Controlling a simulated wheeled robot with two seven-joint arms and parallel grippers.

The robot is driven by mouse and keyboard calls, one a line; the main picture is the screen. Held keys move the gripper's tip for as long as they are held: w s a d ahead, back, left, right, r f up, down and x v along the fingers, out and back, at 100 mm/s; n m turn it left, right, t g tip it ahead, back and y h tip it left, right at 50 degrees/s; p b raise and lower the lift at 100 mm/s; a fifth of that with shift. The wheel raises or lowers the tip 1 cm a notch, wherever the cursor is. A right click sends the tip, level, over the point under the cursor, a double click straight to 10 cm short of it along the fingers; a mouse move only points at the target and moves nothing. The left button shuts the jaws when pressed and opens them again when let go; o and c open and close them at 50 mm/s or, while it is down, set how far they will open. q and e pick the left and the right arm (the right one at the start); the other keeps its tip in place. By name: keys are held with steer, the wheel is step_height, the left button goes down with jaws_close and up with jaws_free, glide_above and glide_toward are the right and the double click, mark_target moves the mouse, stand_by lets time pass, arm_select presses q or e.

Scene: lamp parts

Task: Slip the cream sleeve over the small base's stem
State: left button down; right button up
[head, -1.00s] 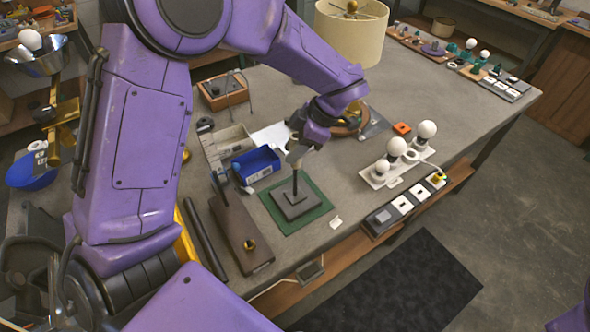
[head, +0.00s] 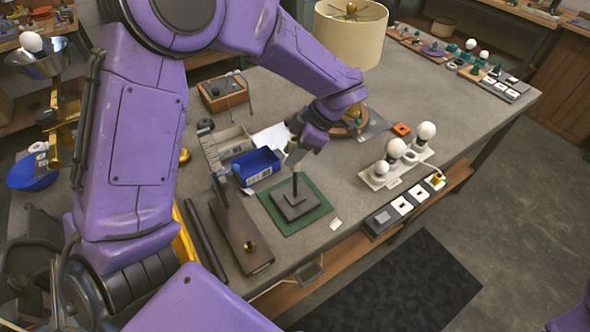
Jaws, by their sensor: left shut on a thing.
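The small base (head: 296,202) is a dark grey square block lying on a green mat (head: 318,217), with a thin dark stem (head: 295,187) standing upright from it. My left gripper (head: 295,160) points down just above the stem's top. It is shut on the cream sleeve (head: 296,168), of which only a small pale bit shows at the fingertips. The sleeve looks in line with the stem's upper end, but I cannot tell whether it is around the stem or just above it. My right gripper is out of view.
A blue bin (head: 257,166) stands just left of the mat, and a brown board with an upright post (head: 240,235) is at its lower left. A white bulb-holder strip (head: 380,180) is to the right. The grey table is bare between mat and strip.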

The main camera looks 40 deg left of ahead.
mark_target(299, 167)
arm_select(q)
steer(key=shift+f, duration=0.1)
steer(key=shift+f+b, duration=0.95)
steer(key=shift+f, duration=0.95)
steer(key=shift+f+b, duration=0.9)
steer(key=shift+f, duration=1.1)
steer(key=shift+f+b, duration=0.85)
steer(key=shift+f, duration=0.6)
steer(key=shift+f, duration=0.6)
steer(key=shift+f, duration=0.35)
